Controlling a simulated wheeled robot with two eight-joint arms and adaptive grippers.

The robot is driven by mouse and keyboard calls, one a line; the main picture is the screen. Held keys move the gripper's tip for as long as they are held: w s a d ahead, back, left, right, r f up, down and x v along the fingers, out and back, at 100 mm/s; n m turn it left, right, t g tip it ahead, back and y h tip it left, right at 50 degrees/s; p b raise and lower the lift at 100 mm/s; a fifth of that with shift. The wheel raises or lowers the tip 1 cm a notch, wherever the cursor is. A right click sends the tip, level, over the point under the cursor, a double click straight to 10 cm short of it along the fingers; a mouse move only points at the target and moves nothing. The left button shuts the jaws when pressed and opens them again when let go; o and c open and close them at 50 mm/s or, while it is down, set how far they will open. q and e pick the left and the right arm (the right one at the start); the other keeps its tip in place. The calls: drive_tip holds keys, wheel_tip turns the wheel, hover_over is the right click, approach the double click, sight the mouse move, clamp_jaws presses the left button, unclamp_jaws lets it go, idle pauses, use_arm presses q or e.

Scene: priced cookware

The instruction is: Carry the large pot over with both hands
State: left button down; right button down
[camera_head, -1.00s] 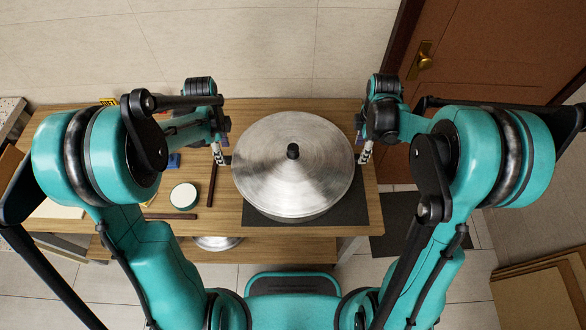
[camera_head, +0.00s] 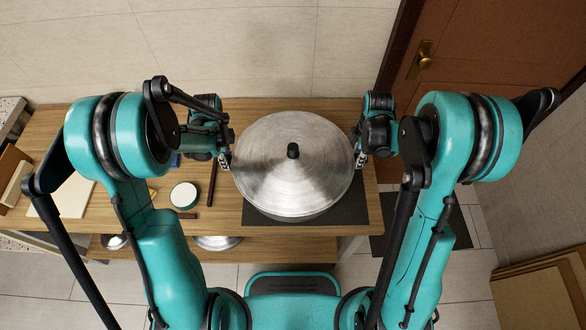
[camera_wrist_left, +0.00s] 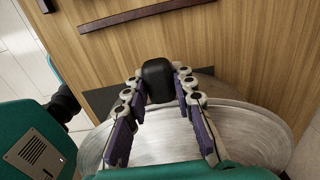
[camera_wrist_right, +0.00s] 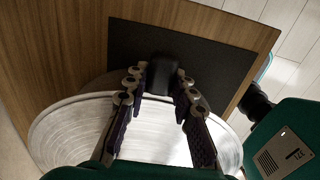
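The large pot (camera_head: 310,213) is silver, with a wide conical lid (camera_head: 293,170) and a black knob (camera_head: 293,151). It stands on a dark mat (camera_head: 350,207) on the wooden table. My left gripper (camera_head: 225,161) is at the pot's left side. Its fingers straddle a black side handle (camera_wrist_left: 158,80) in the left wrist view. My right gripper (camera_head: 360,158) is at the right side, its fingers straddling the other dark handle (camera_wrist_right: 162,76). Finger contact with the handles is unclear in both wrist views.
On the table (camera_head: 230,215) left of the pot are a round white-topped container (camera_head: 184,195), a dark bar (camera_head: 212,183) and a pale board (camera_head: 68,197). A lower shelf holds a metal lid (camera_head: 217,242). A wall stands behind, a brown door (camera_head: 480,80) at right.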

use_arm(q)
drive_tip(key=shift+r, duration=0.1)
use_arm(e)
drive_tip(key=shift+r, duration=0.15)
